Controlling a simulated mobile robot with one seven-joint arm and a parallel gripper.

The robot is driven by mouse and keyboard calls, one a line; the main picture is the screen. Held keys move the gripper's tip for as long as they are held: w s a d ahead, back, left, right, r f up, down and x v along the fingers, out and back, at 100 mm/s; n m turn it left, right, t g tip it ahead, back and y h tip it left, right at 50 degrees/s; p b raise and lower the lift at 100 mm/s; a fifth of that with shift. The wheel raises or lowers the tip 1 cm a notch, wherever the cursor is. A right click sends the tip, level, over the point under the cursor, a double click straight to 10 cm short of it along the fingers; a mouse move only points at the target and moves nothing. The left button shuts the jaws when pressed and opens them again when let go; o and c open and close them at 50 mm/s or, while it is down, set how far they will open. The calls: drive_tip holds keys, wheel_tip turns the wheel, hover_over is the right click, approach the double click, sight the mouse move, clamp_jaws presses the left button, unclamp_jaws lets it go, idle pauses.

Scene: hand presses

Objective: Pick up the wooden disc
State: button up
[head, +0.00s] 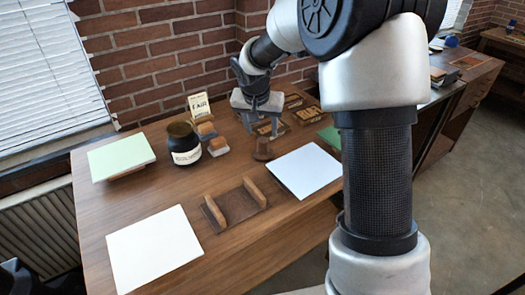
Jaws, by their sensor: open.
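My gripper (260,128) is open and points down over the back right part of the wooden table. A small brown wooden piece (263,149) stands just in front of and below the fingers. It could be the wooden disc, but its shape is too small to tell. More wooden pieces lie behind the fingers, partly hidden by them. Nothing shows held between the fingers.
A dark jar (184,145) stands left of the gripper, near small blocks (217,146) and a "FAIR" card (199,106). A wooden holder (234,206) with two uprights, white sheets (155,248) and a pale green stack (120,155) lie around. Lettered blocks (307,115) sit behind right.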

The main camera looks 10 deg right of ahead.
sight(262, 140)
drive_tip(key=x, duration=0.8)
drive_tip(key=shift+w+a+f+b, duration=0.1)
drive_tip(key=shift+w+f+b, duration=0.2)
drive_tip(key=shift+f, duration=0.1)
drive_tip(key=c, duration=1.1)
